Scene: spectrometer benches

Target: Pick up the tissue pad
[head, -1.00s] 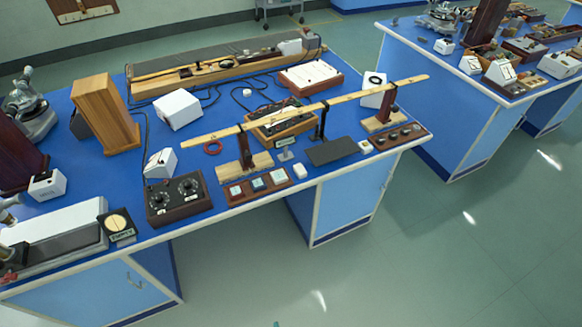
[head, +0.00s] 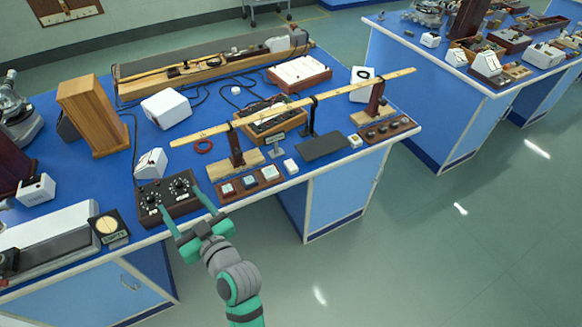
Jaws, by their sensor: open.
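Two small white pads lie on the blue bench top in the head view. One white pad (head: 290,166) is near the front edge, right of the wooden block tray; the other white pad (head: 356,141) is beside the dark flat plate. I cannot tell which is the tissue pad. My gripper (head: 179,199) is open and empty, with its green fingers apart at the bench's front edge by the black two-dial box. It is well to the left of both pads.
The black two-dial box (head: 170,197) and the wooden block tray (head: 248,184) line the front edge. A long wooden rule (head: 300,104) on stands spans above the bench. The dark flat plate (head: 323,146) lies between the pads. The floor at right is clear.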

